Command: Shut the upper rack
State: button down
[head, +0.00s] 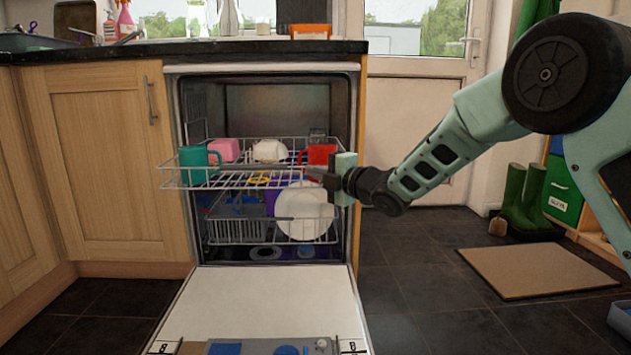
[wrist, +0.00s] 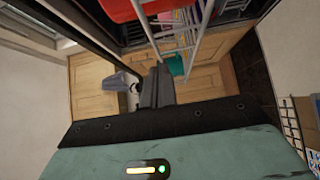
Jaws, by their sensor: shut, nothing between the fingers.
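The upper rack (head: 235,182) is a wire rack pulled partly out of the open dishwasher. It holds a teal mug (head: 198,163), a pink item (head: 224,150), a white bowl (head: 270,150) and a red mug (head: 319,154). My gripper (head: 318,175) is shut and empty at the rack's front right, below the red mug. I cannot tell whether it touches the rack. In the wrist view the shut fingers (wrist: 158,80) show beside the white rack wires (wrist: 188,50), with the teal mug (wrist: 176,66) beyond.
The dishwasher door (head: 265,300) lies lowered in front. The lower rack (head: 237,230) holds a large white plate (head: 303,212). Wooden cabinets (head: 105,160) stand left. Green boots (head: 523,198) and a brown mat (head: 548,269) are on the right. Dark floor between is clear.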

jog(key=shift+w, duration=0.85)
